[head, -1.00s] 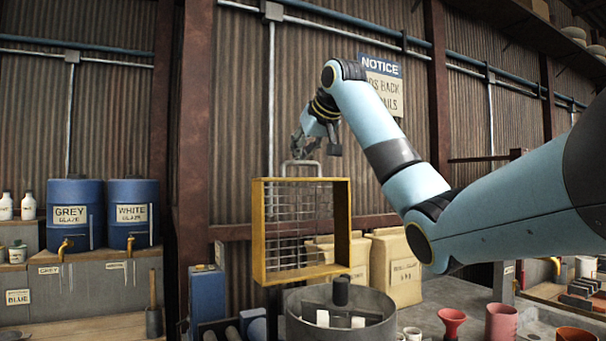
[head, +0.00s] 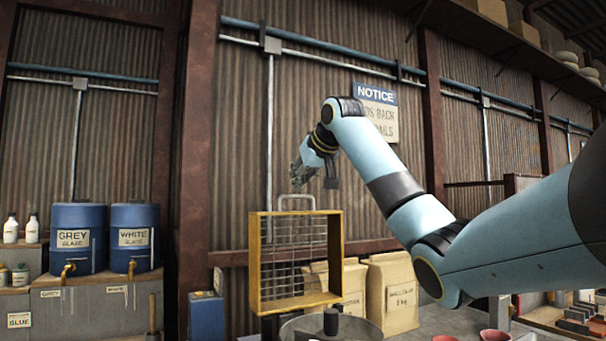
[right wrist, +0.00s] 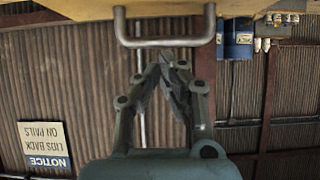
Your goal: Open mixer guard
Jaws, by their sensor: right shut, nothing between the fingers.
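The mixer guard is a yellow frame (head: 254,262) with a wire mesh. It stands upright behind the round grey mixer drum (head: 300,329), with a metal loop handle (head: 297,197) on its top edge. In the right wrist view, the handle (right wrist: 168,43) crosses just beyond my fingertips, with the guard's yellow frame (right wrist: 75,10) behind it. My right gripper (head: 297,185) is just above the handle. It is shut and empty, and its fingers (right wrist: 165,62) look apart from the handle. My left gripper is not in view. The lower drum is cut off by the frame.
Paper sacks (head: 395,293) stand behind the guard on the right. A blue box (head: 206,317) is at its left. Blue glaze barrels (head: 78,236) stand on a ledge farther left. A notice sign (head: 376,113) hangs on the corrugated wall. The air around the gripper looks clear.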

